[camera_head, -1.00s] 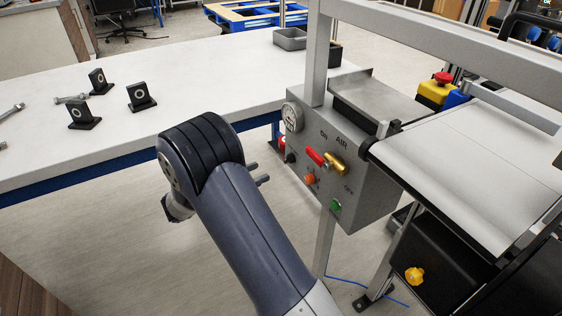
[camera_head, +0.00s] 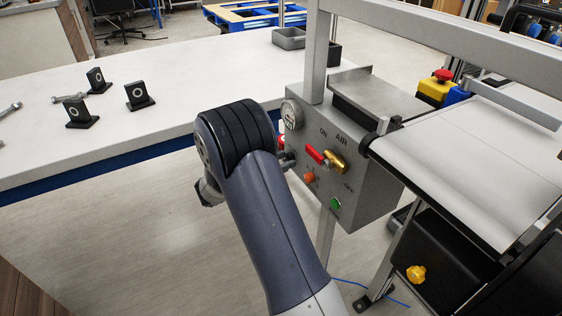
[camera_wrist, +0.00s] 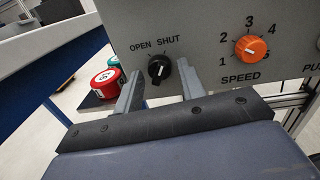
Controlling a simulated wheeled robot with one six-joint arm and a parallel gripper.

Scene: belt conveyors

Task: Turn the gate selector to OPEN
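The gate selector (camera_wrist: 159,70) is a small black knob with a pale mark, on the grey panel under the labels OPEN and SHUT. My gripper (camera_wrist: 158,86) is open, with one finger on each side of the knob in the wrist view and gaps on both sides. In the head view my gripper (camera_head: 288,160) is at the left part of the control box (camera_head: 350,185), and it hides the selector there. I cannot tell how deep the fingertips reach around the knob.
An orange SPEED dial (camera_wrist: 251,48) is right of the selector. A red-handled AIR valve (camera_head: 316,154) and a green button (camera_head: 335,203) are on the same box. Red and teal round objects (camera_wrist: 106,82) show behind the left finger. A white table (camera_head: 190,95) stands left.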

